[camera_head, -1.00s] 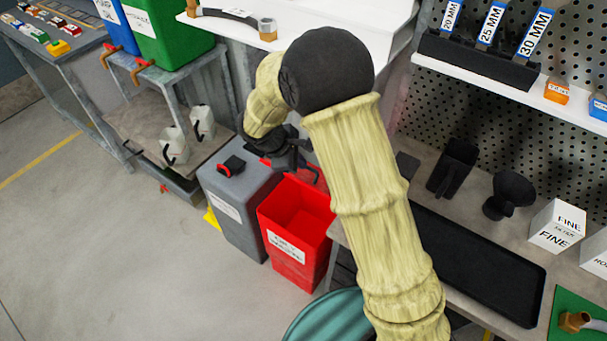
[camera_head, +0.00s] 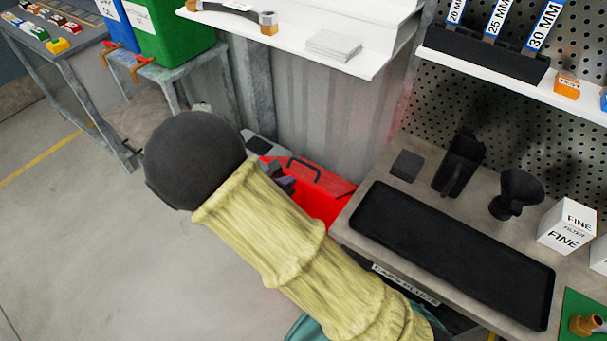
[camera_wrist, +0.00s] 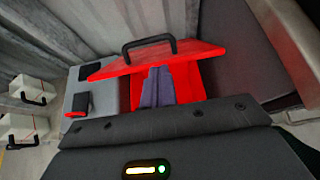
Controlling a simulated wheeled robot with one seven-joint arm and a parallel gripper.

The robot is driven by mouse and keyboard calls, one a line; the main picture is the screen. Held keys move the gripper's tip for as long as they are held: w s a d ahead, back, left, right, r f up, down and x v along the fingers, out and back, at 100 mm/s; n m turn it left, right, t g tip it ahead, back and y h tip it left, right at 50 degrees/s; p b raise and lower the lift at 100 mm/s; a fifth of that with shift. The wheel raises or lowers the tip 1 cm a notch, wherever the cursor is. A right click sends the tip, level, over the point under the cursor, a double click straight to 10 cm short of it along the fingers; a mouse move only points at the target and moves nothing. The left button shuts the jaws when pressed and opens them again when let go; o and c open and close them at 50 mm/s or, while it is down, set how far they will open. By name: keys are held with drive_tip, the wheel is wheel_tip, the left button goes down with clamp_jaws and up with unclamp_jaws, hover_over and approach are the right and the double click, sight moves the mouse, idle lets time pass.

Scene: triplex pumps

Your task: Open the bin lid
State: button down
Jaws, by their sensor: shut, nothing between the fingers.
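The red bin (camera_head: 318,207) stands beside the workbench, partly hidden behind my arm in the head view. Its red lid (camera_head: 330,183) carries a black handle (camera_head: 303,166). In the wrist view the lid (camera_wrist: 185,55) looks tilted up, with its handle (camera_wrist: 149,46) on the upper face and the red bin (camera_wrist: 188,80) below it. My gripper (camera_wrist: 156,82) is shut and empty, its fingertips close to the lid's near edge; I cannot tell if they touch. In the head view the gripper (camera_head: 281,182) is mostly hidden by my arm.
A grey bin (camera_wrist: 104,97) with a black and red latch stands left of the red bin. The workbench (camera_head: 420,178) with a black tray (camera_head: 455,255) is on the right. A corrugated wall (camera_head: 320,110) is behind. Open floor (camera_head: 90,230) lies left.

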sight(305, 179)
drive_tip(key=x, duration=0.9)
drive_tip(key=shift+w+d+f, duration=0.2)
drive_tip(key=shift+w+f, duration=0.05)
drive_tip(key=shift+r, duration=0.15)
